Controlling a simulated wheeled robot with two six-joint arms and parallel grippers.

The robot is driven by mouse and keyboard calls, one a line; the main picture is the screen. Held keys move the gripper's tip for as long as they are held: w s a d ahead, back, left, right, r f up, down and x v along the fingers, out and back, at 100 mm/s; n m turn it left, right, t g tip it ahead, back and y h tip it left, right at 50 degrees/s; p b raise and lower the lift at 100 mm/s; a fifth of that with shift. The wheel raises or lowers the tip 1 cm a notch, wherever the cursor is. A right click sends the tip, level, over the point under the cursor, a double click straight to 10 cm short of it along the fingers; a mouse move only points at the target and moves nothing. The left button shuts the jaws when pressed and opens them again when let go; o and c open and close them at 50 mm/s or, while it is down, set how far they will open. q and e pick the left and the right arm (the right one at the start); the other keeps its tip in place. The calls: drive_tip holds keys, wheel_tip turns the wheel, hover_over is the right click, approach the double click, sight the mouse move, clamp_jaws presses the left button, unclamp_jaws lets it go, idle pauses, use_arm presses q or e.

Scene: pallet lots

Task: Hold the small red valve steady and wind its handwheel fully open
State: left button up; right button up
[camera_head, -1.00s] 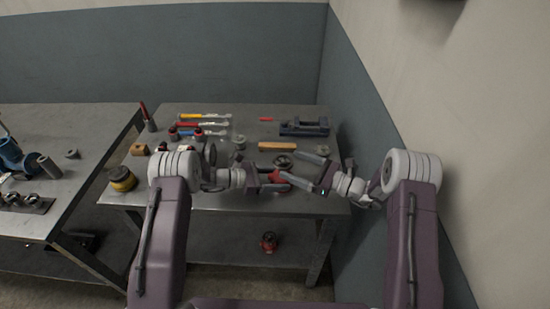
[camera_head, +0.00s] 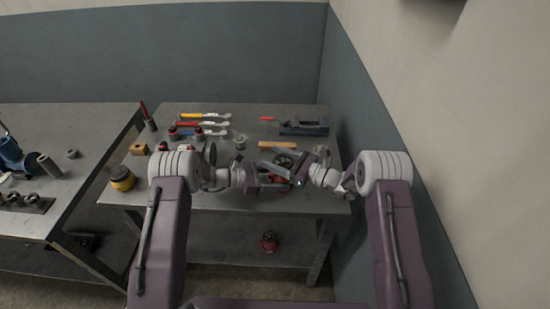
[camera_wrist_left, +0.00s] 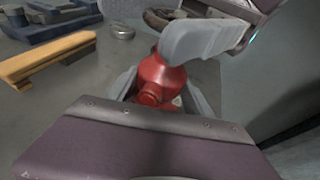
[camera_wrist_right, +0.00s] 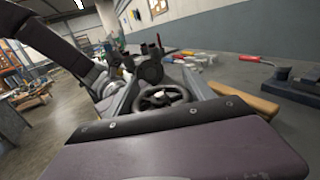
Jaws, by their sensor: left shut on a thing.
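The small red valve (camera_head: 281,182) is near the front right of the table, partly hidden by my grippers. In the left wrist view its red body (camera_wrist_left: 160,76) sits between the fingers of my left gripper (camera_head: 276,182), which is shut on it. The dark handwheel (camera_head: 285,162) is partly covered in the head view. In the right wrist view the spoked handwheel (camera_wrist_right: 160,97) shows between the fingers of my right gripper (camera_wrist_right: 163,88). These fingers stand apart on either side of the wheel, and I cannot tell if they touch it.
A wooden-coloured bar (camera_head: 277,146) and a dark blue vise (camera_head: 304,127) lie behind the valve. Coloured-handled tools (camera_head: 204,124) lie further left. A yellow and black round item (camera_head: 122,179) is at the left front corner. A blue-grey wall (camera_head: 362,135) is close on the right.

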sight(274, 161)
drive_tip(key=c, duration=0.6)
drive_tip(key=shift+n+g, duration=0.3)
drive_tip(key=shift+g, duration=0.1)
drive_tip(key=n+g, duration=0.1)
drive_tip(key=g, duration=0.1)
drive_tip(key=n+g+y, duration=0.1)
drive_tip(key=shift+s+a+r+n+g+y, duration=0.1)
drive_tip(key=shift+s+a+n+g+y, duration=0.05)
drive_tip(key=shift+s+n+g+y, duration=0.2)
drive_tip(key=shift+s+n+g, duration=0.2)
drive_tip(key=shift+n+g, duration=0.95)
drive_tip(key=shift+g, duration=0.8)
drive_tip(key=shift+s+n+g, duration=0.15)
drive_tip(key=shift+n+g, duration=0.15)
drive_tip(key=shift+g, duration=0.2)
drive_tip(key=o, duration=1.4)
wheel_tip(274, 161, up, 10)
drive_tip(key=shift+f, duration=0.1)
